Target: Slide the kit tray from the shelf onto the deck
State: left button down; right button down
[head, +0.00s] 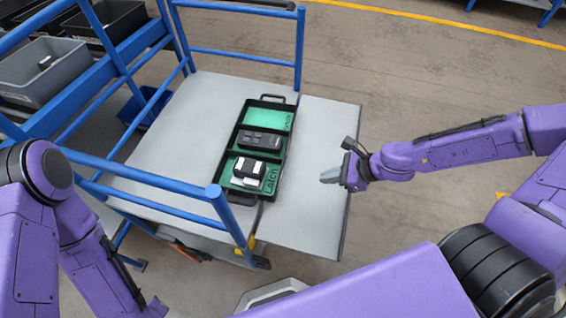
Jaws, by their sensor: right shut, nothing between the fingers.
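The kit tray (286,150) is a long black-rimmed tray with a green lining and a handle at each end. It lies flat on a light grey surface, beside the seam between a wide left-hand panel (185,135) and a narrower right-hand panel (315,210). I cannot tell which panel is the shelf and which the deck, or whether the tray crosses the seam. Dark and white items sit in its middle and near compartments. My right gripper (330,176) is shut and empty, over the right-hand panel, right of the tray and apart from it. My left gripper is out of view.
Blue rails (160,194) edge the left-hand panel at the near side, and another blue rail (244,56) stands at the far side. Grey and black bins (42,72) stand on a blue rack at left. Open floor (430,80) lies beyond and right.

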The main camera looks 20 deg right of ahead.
aim_at(279, 181)
jog(key=b+x, duration=0.6)
jog(key=x, duration=0.3)
jog(key=shift+s+a, duration=0.1)
jog(key=shift+a, duration=0.15)
jog(key=w+a, duration=0.2)
jog(key=a, duration=0.1)
jog(key=shift+w+b, duration=0.1)
jog(key=shift+b, duration=0.3)
jog(key=shift+w+a+r, duration=0.1)
jog(key=shift+w+a, duration=0.15)
jog(key=shift+a, duration=0.2)
